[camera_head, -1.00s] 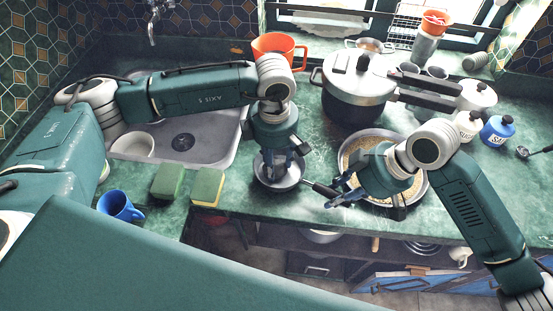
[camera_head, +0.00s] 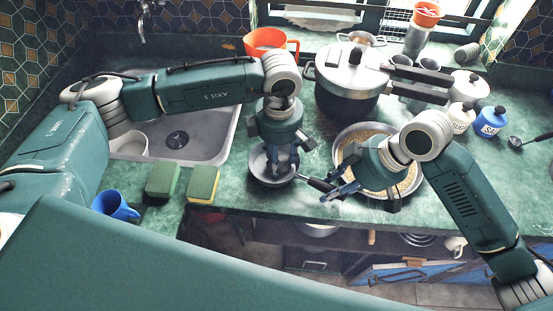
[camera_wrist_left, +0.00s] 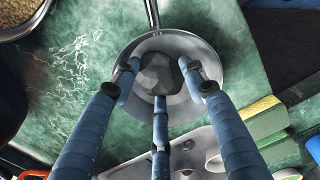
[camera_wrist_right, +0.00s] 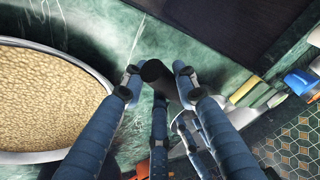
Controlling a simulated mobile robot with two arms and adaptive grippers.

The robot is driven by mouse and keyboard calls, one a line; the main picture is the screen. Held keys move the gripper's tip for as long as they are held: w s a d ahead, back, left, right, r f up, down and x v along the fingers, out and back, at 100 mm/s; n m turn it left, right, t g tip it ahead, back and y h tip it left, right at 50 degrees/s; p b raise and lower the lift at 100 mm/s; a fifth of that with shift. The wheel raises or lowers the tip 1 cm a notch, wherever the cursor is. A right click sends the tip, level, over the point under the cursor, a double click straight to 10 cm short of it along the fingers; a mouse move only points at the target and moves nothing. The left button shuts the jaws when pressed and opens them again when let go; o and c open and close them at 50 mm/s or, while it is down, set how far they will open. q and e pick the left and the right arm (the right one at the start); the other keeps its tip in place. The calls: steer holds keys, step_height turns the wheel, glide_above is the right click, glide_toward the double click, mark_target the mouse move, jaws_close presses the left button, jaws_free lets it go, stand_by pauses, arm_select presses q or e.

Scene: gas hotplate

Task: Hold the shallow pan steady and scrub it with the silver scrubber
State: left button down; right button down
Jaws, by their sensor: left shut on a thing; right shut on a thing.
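The shallow pan (camera_head: 256,172) is small and grey and sits on the green counter near its front edge. My left gripper (camera_head: 273,166) points down into it with its fingers closed around the silver scrubber (camera_wrist_left: 158,74). In the left wrist view the scrubber is a faceted grey lump inside the pan (camera_wrist_left: 199,48), against or just above its bottom; contact cannot be told. My right gripper (camera_head: 333,189) is shut on the dark pan handle (camera_head: 314,183). The handle's black end (camera_wrist_right: 158,76) shows between its fingers in the right wrist view.
A wide pan of grain (camera_head: 402,180) lies right under my right wrist. A pressure cooker (camera_head: 347,92) stands behind. Two green-yellow sponges (camera_head: 203,184), a blue mug (camera_head: 115,206) and the sink (camera_head: 205,148) are at left. The counter's front edge is close.

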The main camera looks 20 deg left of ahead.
arm_select(q)
steer(key=shift+w+a, duration=0.4)
steer(key=shift+w, duration=0.1)
steer(key=shift+a, duration=0.45)
steer(key=shift+s+a, duration=0.1)
steer(key=shift+a, duration=0.1)
steer(key=shift+s+a+f, duration=0.15)
steer(key=shift+s+a, duration=0.05)
steer(key=shift+s, duration=0.4)
steer(key=shift+s+d, duration=0.45)
steer(key=shift+s, duration=0.1)
steer(key=shift+w+d, duration=0.2)
steer(key=shift+d, duration=0.35)
steer(key=shift+w+d, duration=0.2)
steer(key=shift+w, duration=0.35)
steer(key=shift+s+a, duration=0.1)
steer(key=shift+a, duration=0.55)
